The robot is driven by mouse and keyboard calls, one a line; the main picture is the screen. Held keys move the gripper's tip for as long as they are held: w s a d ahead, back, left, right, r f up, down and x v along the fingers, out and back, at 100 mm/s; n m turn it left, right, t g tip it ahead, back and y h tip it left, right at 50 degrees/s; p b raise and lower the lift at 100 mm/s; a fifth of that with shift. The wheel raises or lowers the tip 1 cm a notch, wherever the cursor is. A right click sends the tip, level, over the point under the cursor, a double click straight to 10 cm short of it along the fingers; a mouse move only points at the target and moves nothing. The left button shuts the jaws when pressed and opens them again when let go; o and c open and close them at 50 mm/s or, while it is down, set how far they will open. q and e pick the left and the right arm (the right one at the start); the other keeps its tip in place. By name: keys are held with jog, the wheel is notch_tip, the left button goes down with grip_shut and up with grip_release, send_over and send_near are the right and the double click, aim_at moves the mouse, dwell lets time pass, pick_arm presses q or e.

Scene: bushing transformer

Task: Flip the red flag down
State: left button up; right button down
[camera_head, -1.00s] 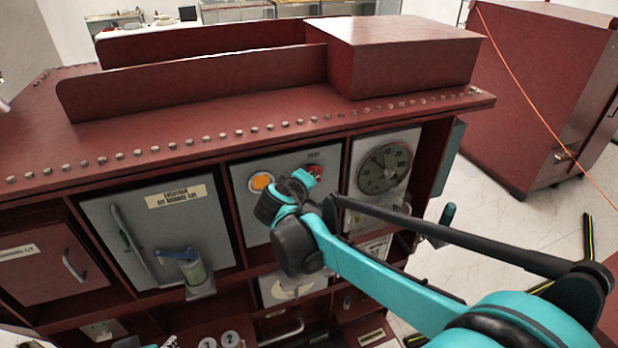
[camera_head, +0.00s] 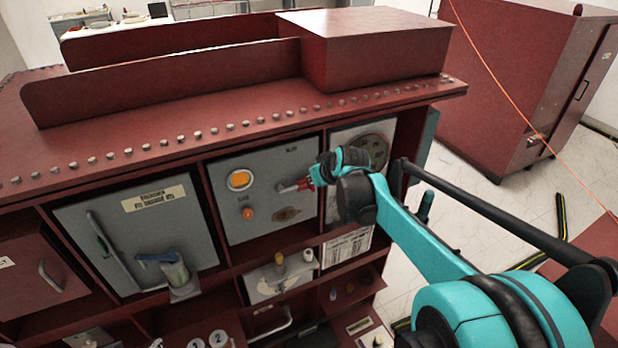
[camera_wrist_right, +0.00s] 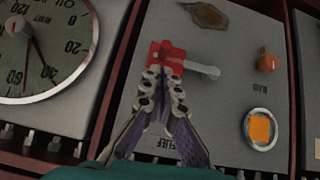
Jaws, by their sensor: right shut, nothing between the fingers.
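The red flag (camera_head: 303,183) is a small red piece with a grey lever pointing left, on the grey panel in the head view. It also shows in the right wrist view (camera_wrist_right: 166,54), where the panel appears upside down and the lever points right. My right gripper (camera_head: 314,179) is at the flag's right side in the head view. In the right wrist view its closed fingertips (camera_wrist_right: 164,76) overlap the flag's edge, with nothing held between them. I cannot tell whether they touch it. My left gripper is not in view.
An orange lamp (camera_head: 240,180) and an orange knob (camera_head: 248,214) sit left of the flag. A round dial (camera_wrist_right: 42,48) is beside it, partly hidden by my arm in the head view. The cabinet's top edge (camera_head: 230,125) overhangs the panels.

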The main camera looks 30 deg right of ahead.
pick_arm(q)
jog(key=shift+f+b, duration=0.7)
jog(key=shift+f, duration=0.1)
pick_arm(e)
jog(key=shift+d+f+m+y, duration=0.15)
jog(key=shift+d+f+y, duration=0.1)
jog(key=shift+f, duration=0.3)
jog(key=shift+d+f+m+y, duration=0.15)
jog(key=shift+d+f+y, duration=0.1)
jog(key=shift+f, duration=0.3)
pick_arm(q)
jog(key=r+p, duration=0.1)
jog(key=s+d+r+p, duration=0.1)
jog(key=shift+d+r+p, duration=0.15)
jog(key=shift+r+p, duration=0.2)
pick_arm(e)
jog(key=w+d+r+v, duration=0.1)
jog(key=w+r+v, duration=0.1)
jog(key=v, duration=1)
jog(key=shift+s+r, duration=0.2)
jog(key=shift+s, duration=0.1)
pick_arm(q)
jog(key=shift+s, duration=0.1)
pick_arm(e)
jog(key=shift+f, duration=0.1)
